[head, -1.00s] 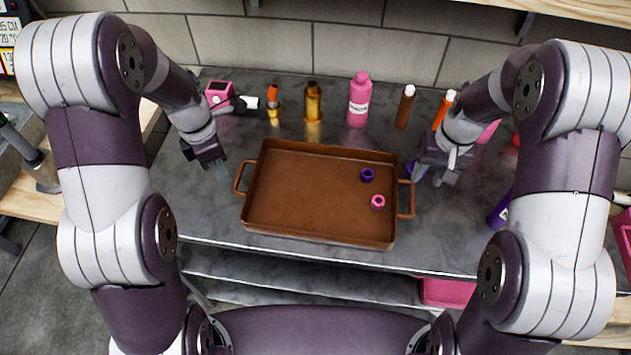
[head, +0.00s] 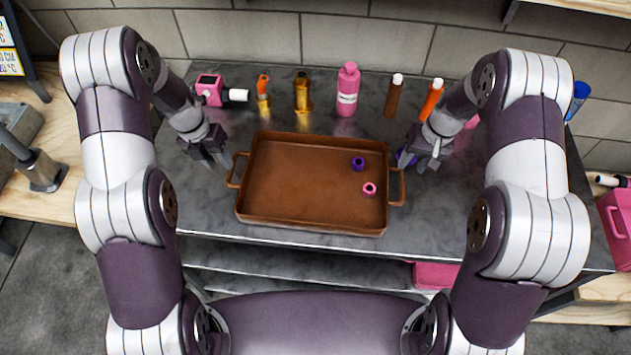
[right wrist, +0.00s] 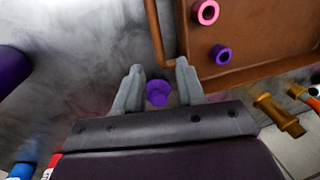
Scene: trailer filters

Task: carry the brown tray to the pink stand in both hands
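The brown tray (head: 300,215) lies on the grey counter, with a loop handle at its left and right ends. A purple ring (head: 358,163) and a pink ring (head: 369,190) lie inside it on the right. My left gripper (head: 219,163) is beside the left handle, apart from it; its fingers look parted. My right gripper (head: 424,163) is just beyond the right handle. In the right wrist view its fingers (right wrist: 158,82) are open, with the tray handle (right wrist: 160,45) ahead of the tips. No pink stand can be made out for certain.
Several bottles stand behind the tray, including a pink bottle (head: 347,92) and a brown bottle (head: 394,96). A pink device (head: 209,88) stands at the back left. A small purple object (right wrist: 158,93) shows beneath my right gripper. A pink bin (head: 436,274) sits under the counter.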

